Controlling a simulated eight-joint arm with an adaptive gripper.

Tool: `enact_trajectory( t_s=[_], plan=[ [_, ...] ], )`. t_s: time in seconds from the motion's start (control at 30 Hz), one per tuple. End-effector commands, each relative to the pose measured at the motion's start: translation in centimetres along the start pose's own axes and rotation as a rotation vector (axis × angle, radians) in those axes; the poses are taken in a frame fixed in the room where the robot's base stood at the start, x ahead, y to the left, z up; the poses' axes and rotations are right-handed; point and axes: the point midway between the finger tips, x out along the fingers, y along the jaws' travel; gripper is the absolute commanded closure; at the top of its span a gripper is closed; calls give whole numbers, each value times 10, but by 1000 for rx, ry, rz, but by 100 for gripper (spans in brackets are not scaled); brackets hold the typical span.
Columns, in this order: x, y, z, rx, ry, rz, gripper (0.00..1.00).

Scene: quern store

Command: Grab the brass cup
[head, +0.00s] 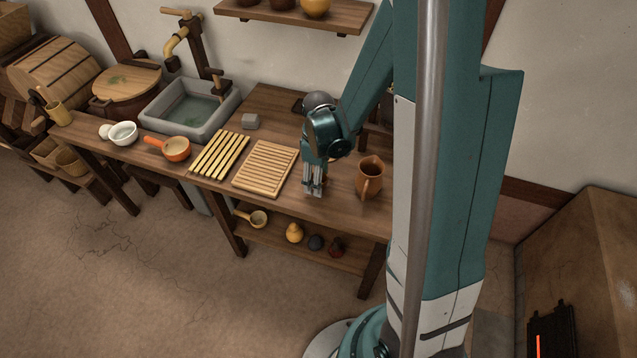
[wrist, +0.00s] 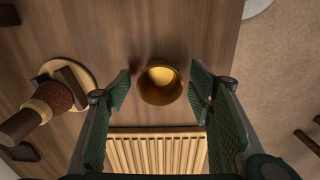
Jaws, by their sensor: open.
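The brass cup (wrist: 160,86) shows in the wrist view as a round golden cup seen from above, standing upright on the wooden table. My gripper (head: 313,192) is open over the front part of the table, fingers pointing down. In the wrist view the cup appears between its two green fingers, with a gap on each side. I cannot tell how far above or around the cup the fingertips are. In the head view I cannot make out this cup; my gripper probably hides it.
A slatted wooden rack (head: 265,168) lies left of my gripper, and a brown jug (head: 370,177) stands to the right. A dark-handled object on a pale disc (wrist: 55,95) is at left in the wrist view. The table's front edge is close.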

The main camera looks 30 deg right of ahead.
Motion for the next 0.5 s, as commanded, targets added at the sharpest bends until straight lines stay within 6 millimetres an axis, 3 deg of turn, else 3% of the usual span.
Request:
enact_trajectory(
  t_s=[0.07, 0.3, 0.5],
  plan=[
    [0, 0, 0, 0, 0, 0, 48],
    [0, 0, 0, 0, 0, 0, 78],
    [0, 0, 0, 0, 0, 0, 78]
  ],
)
